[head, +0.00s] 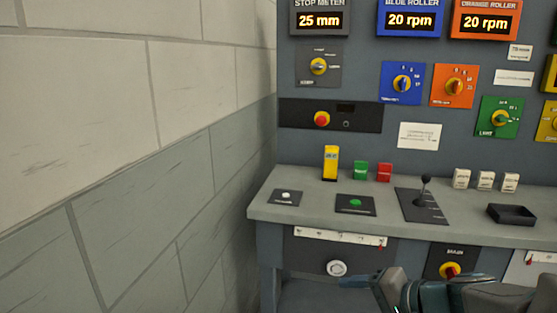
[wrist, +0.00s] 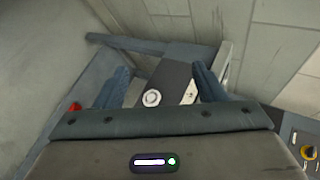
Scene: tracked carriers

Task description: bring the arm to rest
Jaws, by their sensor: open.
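My gripper (head: 352,282) shows at the bottom of the head view, in front of the console's lower panel. In the wrist view the two blue-grey fingers of my gripper (wrist: 160,86) stand apart with nothing between them. A white round knob (head: 337,268) on the lower panel is just left of the gripper in the head view. What looks like the same knob (wrist: 152,98) appears beyond the fingers in the wrist view, and I see no contact with it. Part of my arm is cut off by the head view's lower edge.
The grey console desk (head: 300,211) carries a black lever (head: 425,190), a yellow block (head: 330,163), green and red blocks, several white blocks and a black tray (head: 511,214). A yellow-and-red MAIN knob (head: 450,271) is close to my arm. A block wall (head: 130,150) stands left.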

